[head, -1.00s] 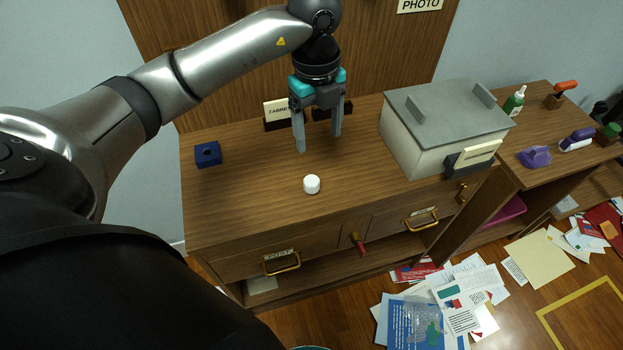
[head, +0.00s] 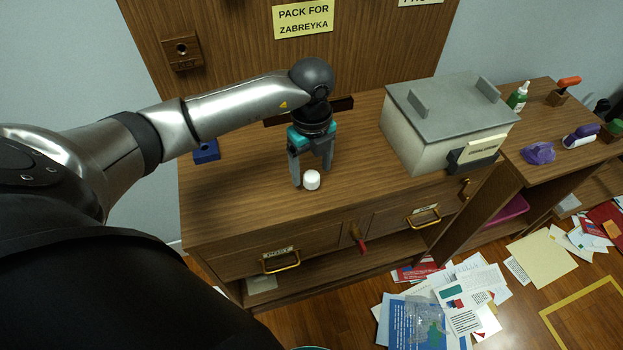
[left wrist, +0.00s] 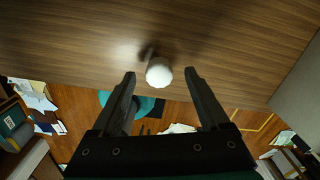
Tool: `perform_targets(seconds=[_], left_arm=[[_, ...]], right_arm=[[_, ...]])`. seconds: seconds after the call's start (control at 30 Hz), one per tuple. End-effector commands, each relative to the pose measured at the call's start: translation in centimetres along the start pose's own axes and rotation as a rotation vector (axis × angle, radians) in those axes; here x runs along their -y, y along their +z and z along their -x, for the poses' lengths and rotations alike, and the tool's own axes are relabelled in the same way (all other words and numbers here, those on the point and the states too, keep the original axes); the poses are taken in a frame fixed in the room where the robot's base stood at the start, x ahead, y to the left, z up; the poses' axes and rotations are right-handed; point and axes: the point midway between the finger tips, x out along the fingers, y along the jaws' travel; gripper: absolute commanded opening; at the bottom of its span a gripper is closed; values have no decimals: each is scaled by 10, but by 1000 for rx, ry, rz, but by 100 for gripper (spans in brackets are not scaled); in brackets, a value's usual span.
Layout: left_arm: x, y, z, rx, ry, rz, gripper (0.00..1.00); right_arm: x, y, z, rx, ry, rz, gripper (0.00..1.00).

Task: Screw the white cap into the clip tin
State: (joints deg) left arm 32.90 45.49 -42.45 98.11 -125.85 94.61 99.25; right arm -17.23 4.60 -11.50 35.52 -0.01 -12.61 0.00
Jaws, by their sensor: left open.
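The white cap (head: 312,180) stands on the wooden cabinet top near its front edge. In the left wrist view the cap (left wrist: 158,73) shows between and just beyond my two fingertips. My left gripper (head: 312,178) is open, pointing down, with its fingers at the cap, one on the left and one to the right behind it. In the left wrist view its fingers (left wrist: 159,73) are wide apart and do not touch the cap. A blue block with a dark hole (head: 206,151) sits at the left of the top, partly behind my arm; I cannot tell whether it is the clip tin. My right gripper is not seen.
A large grey-lidded box (head: 445,125) stands right of the cap. Drawers with brass handles (head: 281,261) are below the front edge. A green bottle (head: 517,97) and a purple item (head: 538,153) sit on the right desk. Papers (head: 440,305) lie on the floor.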

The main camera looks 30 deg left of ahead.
Motion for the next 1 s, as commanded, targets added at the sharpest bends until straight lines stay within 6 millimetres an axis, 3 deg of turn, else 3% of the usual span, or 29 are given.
perform_targets(seconds=[0.17,0.4,1.0], left_arm=[[-2,-2,-27,-1,1,0,78],[-1,-1,-29,0,-1,0,78],[-1,-1,-28,0,-1,0,11]], right_arm=[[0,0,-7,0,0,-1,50],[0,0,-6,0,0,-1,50],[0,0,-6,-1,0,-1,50]])
